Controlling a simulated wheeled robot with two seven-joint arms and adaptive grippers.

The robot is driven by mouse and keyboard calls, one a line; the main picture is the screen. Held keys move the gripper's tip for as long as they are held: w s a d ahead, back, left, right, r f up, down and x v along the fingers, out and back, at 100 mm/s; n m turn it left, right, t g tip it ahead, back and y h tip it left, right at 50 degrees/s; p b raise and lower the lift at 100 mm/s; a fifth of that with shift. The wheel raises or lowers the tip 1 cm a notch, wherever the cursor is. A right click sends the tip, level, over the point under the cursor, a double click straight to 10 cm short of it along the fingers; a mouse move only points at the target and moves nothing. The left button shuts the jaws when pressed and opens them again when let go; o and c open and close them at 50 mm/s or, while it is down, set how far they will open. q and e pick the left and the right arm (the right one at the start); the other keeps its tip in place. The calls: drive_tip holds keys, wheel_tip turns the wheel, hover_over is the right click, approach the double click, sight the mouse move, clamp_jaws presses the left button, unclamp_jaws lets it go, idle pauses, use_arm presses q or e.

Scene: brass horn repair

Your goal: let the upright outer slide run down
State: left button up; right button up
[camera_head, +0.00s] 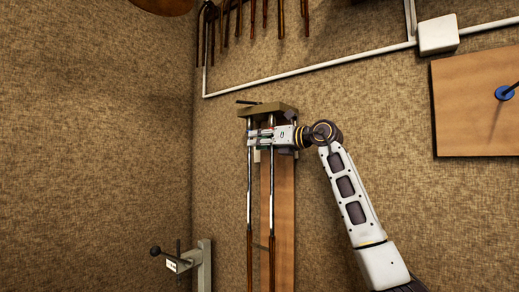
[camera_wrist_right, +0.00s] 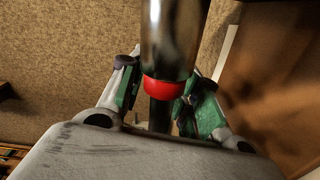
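A slide of two long parallel tubes hangs upright below a tan clamp block (camera_head: 280,107) on the wall. Its upper lengths are bright chrome (camera_head: 249,190); its lower lengths are brown-gold (camera_head: 249,262) and run out of the bottom of the picture. My right gripper (camera_head: 262,137) is at the tubes' upper end, just under the block. In the right wrist view, a chrome tube (camera_wrist_right: 172,40) with a red ring (camera_wrist_right: 168,90) stands between its green-padded fingers. A narrower dark tube continues below the ring. The fingers look apart, with a gap beside the tube. My left gripper is out of view.
A wooden board (camera_head: 284,215) stands behind the tubes. A grey bracket with a dark handle (camera_head: 203,265) is at the lower left. White conduit (camera_head: 300,75), a junction box (camera_head: 438,35) and a wooden panel (camera_head: 475,105) are on the wall. Hanging rods line the top.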

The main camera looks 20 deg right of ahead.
drive_tip(key=shift+r, duration=2)
drive_tip(key=shift+c, duration=0.5)
clamp_jaws()
drive_tip(key=shift+d+f, duration=0.1)
drive_tip(key=shift+d, duration=0.1)
